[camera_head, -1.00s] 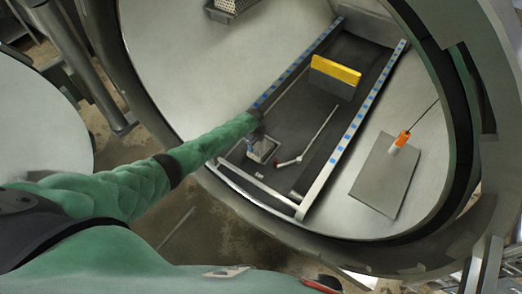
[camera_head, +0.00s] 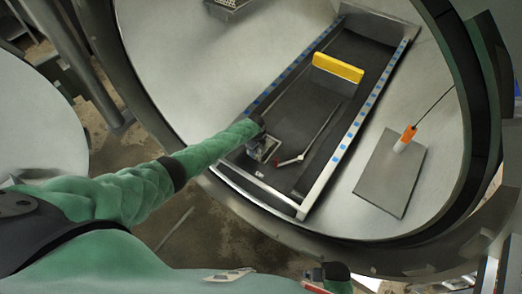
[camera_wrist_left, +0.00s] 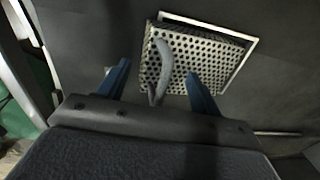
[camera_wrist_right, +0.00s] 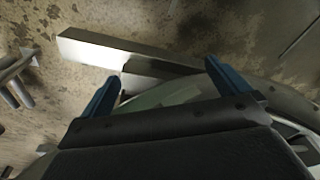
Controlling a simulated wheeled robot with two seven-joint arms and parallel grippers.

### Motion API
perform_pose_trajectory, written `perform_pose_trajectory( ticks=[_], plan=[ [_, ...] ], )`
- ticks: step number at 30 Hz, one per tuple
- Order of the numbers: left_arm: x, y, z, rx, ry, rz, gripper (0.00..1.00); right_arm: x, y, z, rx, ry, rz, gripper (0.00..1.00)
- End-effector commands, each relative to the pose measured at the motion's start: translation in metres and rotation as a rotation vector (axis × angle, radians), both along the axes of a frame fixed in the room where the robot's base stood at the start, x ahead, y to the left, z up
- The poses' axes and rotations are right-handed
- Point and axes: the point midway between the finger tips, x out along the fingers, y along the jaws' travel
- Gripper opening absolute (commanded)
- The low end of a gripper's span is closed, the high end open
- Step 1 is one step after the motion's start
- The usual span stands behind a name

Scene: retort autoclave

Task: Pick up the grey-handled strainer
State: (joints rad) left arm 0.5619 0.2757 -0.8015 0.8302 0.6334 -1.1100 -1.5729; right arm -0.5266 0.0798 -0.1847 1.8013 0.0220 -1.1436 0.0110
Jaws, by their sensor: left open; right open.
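The strainer, a perforated metal box with a curved grey handle, lies on the dark tray floor inside the vessel. It fills the upper middle of the left wrist view (camera_wrist_left: 212,58), and its grey handle (camera_wrist_left: 164,62) rises between my fingers. In the head view the strainer (camera_head: 266,153) is small and partly hidden by my left gripper. My left gripper (camera_wrist_left: 157,70) is open, with one finger on each side of the handle; contact cannot be told. My right gripper (camera_wrist_right: 162,88) is open and empty, outside the vessel, over the stained floor.
A yellow block (camera_head: 338,68) stands farther back on the tray (camera_head: 318,188), which has raised side rails. A thin rod with a red end (camera_head: 309,142) lies right of the strainer. A grey plate (camera_head: 388,175) and an orange-and-white object (camera_head: 405,139) lie right of the tray.

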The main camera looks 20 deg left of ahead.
Motion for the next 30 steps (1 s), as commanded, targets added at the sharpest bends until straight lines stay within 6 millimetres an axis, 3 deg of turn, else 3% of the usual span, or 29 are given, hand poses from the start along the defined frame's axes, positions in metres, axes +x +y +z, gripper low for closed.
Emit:
perform_pose_trajectory(
  ticks=[12, 22, 30],
  plan=[
    [0.0003, 0.0001, -0.0037, 0.000, 0.000, 0.000, 0.63, 0.0024, 0.0018, 0.0122, 0.003, 0.001, 0.000, 1.00],
    [-0.0001, 0.0003, -0.0043, 0.000, 0.000, 0.000, 0.00, 0.0038, 0.0029, 0.0123, 0.004, -0.001, -0.001, 1.00],
    [-0.0007, 0.0002, -0.0052, 0.000, 0.001, 0.000, 0.00, 0.0039, 0.0031, 0.0121, 0.004, -0.001, -0.001, 1.00]
  ],
)
